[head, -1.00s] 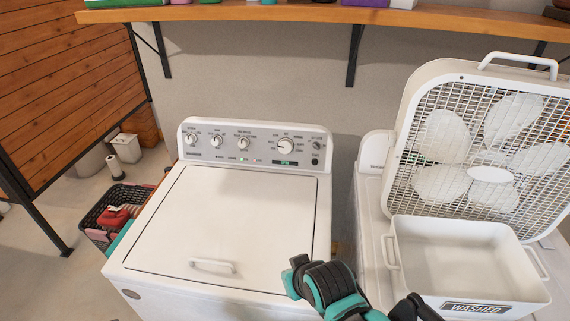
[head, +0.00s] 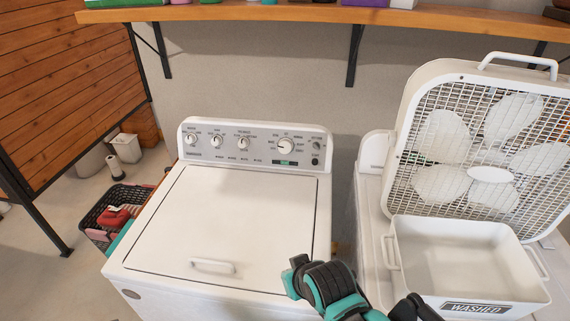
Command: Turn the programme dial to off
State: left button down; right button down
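A white top-loading washing machine (head: 225,225) stands in the middle with its lid down. Its grey control panel (head: 252,148) runs along the back. The largest knob, the programme dial (head: 286,146), is at the right of the panel, with a small dark green display (head: 284,162) below it. Which label the dial points to is too small to read. Three smaller knobs sit to its left. My black and teal arm shows at the bottom, right of the lid and well in front of the dial. Neither gripper's fingertips can be made out.
A box fan (head: 490,175) and a white bin marked "WASHED" (head: 465,305) stand on a white appliance at right. A wooden shelf (head: 300,13) on black brackets hangs above. A dark basket (head: 105,215) sits on the floor at left. The lid is clear.

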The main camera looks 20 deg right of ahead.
aim_at(286, 145)
jog(key=i+j+z, duration=0.15)
jog(key=z, duration=0.2)
jog(key=i+j+z, duration=0.1)
jog(key=z, duration=0.25)
jog(key=j+z, duration=0.2)
jog(key=z, duration=0.15)
jog(key=i+j, duration=0.05)
